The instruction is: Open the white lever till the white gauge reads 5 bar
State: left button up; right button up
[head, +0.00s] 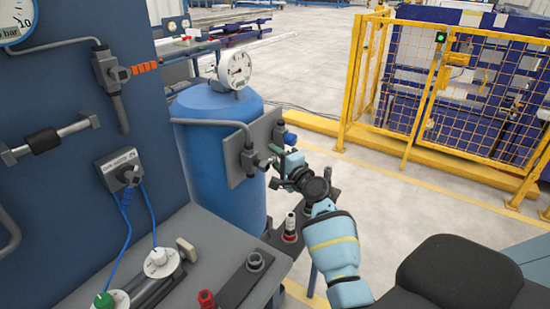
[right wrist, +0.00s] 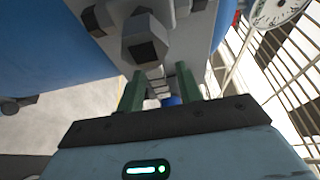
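The white gauge (head: 235,69) stands on top of the blue tank; its numbers are too small to read. A white gauge also shows at the top right of the right wrist view (right wrist: 280,8). A grey valve plate (head: 252,145) is fixed beside the tank. My right gripper (head: 274,168) is at this plate, its two green fingers apart. In the right wrist view, a pale ridged part (right wrist: 158,84) lies between the fingers (right wrist: 158,92), with a gap showing. I cannot tell whether it is the white lever. My left gripper is out of view.
The blue tank (head: 222,150) stands behind the plate. A blue handle (head: 290,138) is close to the gripper. The workbench (head: 205,235) carries knobs and fittings. A second gauge (head: 14,20) is at top left. A yellow fence (head: 440,90) stands beyond open floor.

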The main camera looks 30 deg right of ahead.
grip_shut()
dwell(0.3)
